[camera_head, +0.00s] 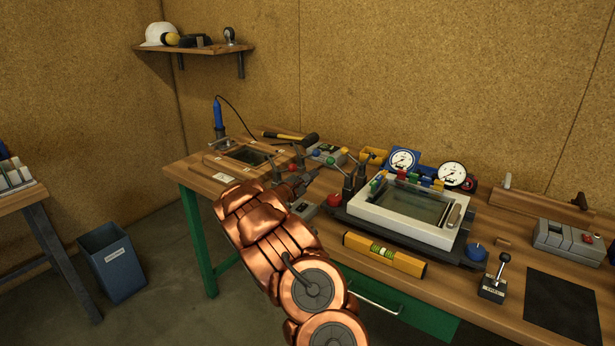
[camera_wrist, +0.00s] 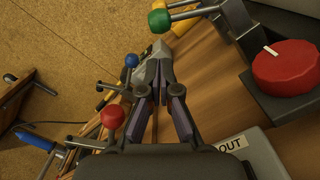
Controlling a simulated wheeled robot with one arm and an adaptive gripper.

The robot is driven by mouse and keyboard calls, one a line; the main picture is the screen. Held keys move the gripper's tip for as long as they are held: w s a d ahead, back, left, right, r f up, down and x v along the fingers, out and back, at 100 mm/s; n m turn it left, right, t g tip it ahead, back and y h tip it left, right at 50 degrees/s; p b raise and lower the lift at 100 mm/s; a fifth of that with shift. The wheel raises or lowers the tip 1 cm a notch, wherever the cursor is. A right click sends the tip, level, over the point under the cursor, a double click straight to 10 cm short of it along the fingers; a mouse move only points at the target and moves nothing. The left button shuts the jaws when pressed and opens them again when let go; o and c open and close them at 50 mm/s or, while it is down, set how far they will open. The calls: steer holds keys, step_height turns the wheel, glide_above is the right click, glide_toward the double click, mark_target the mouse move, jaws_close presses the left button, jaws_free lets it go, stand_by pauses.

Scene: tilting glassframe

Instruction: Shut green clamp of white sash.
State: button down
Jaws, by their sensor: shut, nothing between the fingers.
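The white sash (camera_head: 380,216) is a framed pane lying on a dark base on the bench. A clamp lever with a green ball (camera_head: 331,161) stands at its back left, the ball pointing left, away from the sash. In the wrist view the green ball (camera_wrist: 160,20) shows at the top, with its lever running right to a dark bracket (camera_wrist: 237,18). My gripper (camera_wrist: 155,72) is shut and empty, below the green ball and apart from it. In the head view my gripper (camera_head: 303,182) is left of the sash; its fingertips are hard to make out.
A red knob (camera_wrist: 287,68) is right of my gripper. Levers with a blue ball (camera_wrist: 131,60) and a red ball (camera_wrist: 113,116) are on its left. Gauges (camera_head: 402,161) stand behind the sash; a yellow level (camera_head: 384,255) lies in front.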

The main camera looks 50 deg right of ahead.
steer(key=shift+d+r+p, duration=0.15)
steer(key=shift+d+p, duration=0.55)
steer(key=shift+d, duration=2.05)
steer(key=shift+s+b, duration=0.1)
steer(key=shift+b, duration=0.7)
